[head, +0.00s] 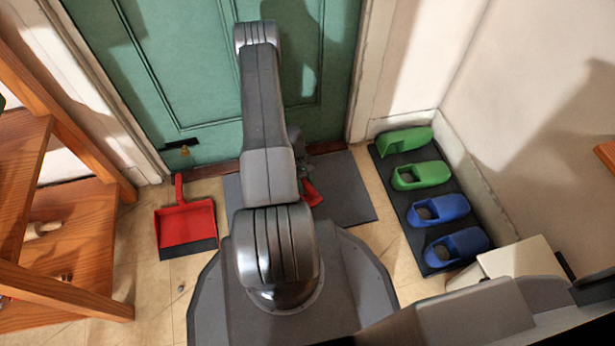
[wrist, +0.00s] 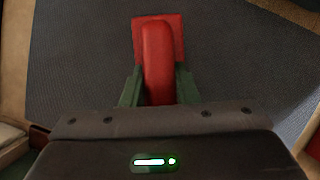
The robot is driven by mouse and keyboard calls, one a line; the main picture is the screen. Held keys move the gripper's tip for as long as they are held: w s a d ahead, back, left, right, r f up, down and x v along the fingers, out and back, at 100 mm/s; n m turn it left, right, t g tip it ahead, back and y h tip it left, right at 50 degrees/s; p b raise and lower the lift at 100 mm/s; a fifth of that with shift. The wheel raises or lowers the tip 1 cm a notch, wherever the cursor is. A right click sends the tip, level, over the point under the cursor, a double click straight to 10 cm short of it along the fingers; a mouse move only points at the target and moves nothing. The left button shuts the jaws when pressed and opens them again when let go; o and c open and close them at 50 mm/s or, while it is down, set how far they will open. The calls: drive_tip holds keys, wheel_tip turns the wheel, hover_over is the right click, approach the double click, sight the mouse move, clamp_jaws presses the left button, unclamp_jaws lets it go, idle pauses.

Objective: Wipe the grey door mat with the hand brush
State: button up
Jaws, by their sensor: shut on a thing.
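The grey door mat (head: 349,190) lies on the floor in front of the green door. My arm hides its middle in the head view. In the wrist view the mat (wrist: 80,65) fills most of the picture. My gripper (wrist: 159,88) is shut on the red handle of the hand brush (wrist: 158,50). The brush is over the mat, with its red head pointing away from my gripper. Its bristles are hidden, so I cannot tell whether they touch the mat. In the head view only a bit of the red brush (head: 312,194) shows beside my arm.
A red dustpan (head: 187,224) lies on the floor left of the mat. A dark tray (head: 393,192) with green and blue slippers is at the right. A wooden shelf (head: 70,240) stands at the left. A white box (head: 520,258) is at the lower right. The green door (head: 190,60) closes the back.

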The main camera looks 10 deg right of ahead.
drive_tip(key=shift+r+p, duration=0.9)
drive_tip(key=shift+r, duration=1.35)
